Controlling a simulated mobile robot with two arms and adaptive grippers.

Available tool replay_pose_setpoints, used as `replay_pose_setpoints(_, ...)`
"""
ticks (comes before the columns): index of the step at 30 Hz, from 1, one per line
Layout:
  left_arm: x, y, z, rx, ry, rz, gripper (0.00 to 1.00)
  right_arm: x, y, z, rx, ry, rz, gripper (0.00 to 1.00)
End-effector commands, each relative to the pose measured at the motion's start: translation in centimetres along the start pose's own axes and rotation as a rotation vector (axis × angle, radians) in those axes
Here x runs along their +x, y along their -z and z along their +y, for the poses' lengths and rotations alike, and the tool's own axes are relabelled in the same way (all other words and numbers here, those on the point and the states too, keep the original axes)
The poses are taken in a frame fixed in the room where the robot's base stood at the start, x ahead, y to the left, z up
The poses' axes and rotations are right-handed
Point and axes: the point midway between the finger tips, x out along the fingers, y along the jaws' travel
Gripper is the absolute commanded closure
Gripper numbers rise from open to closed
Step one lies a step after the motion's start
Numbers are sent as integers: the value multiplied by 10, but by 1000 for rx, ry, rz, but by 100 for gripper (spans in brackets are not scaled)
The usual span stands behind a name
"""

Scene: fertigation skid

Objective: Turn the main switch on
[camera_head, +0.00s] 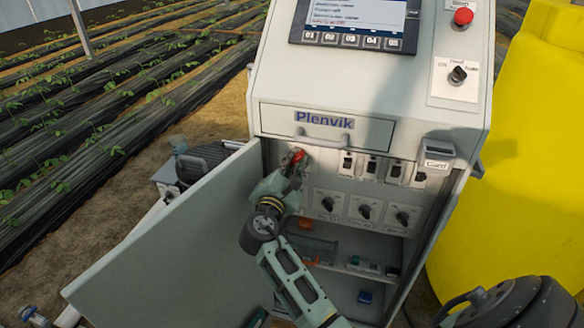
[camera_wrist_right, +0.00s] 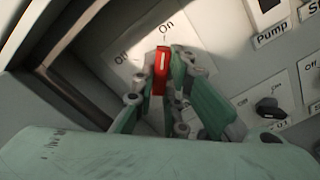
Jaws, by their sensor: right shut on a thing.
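The main switch has a red handle (camera_wrist_right: 160,70) on a white plate (camera_wrist_right: 127,48) lettered Off and On. In the right wrist view the handle's white line points up toward the On mark. The switch shows in the head view (camera_head: 297,155) at the upper left inside the open cabinet. My right gripper (camera_head: 292,168) reaches into the cabinet. In the right wrist view its two fingers (camera_wrist_right: 163,72) are shut on the red handle, one on each side. My left gripper is not in view.
The cabinet door (camera_head: 170,245) stands open at the left of my right arm. Several black breakers (camera_head: 371,167) and rotary knobs (camera_head: 364,211) sit right of the main switch. A shelf below holds small parts (camera_head: 362,264). A yellow tank (camera_head: 530,130) stands at the right.

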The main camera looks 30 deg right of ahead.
Motion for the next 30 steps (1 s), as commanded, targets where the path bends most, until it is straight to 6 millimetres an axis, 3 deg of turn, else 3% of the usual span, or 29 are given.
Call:
replay_pose_setpoints(18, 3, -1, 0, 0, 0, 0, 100, -1, 2, -1, 44, 3, 4, 100)
replay_pose_setpoints(19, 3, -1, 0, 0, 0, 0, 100, -1, 2, -1, 44, 3, 4, 87)
replay_pose_setpoints(25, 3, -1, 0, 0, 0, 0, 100, 0, 1, 0, 43, 2, 2, 70)
replay_pose_setpoints(30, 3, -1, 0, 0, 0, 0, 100, 0, 0, 0, 42, 1, 1, 69)
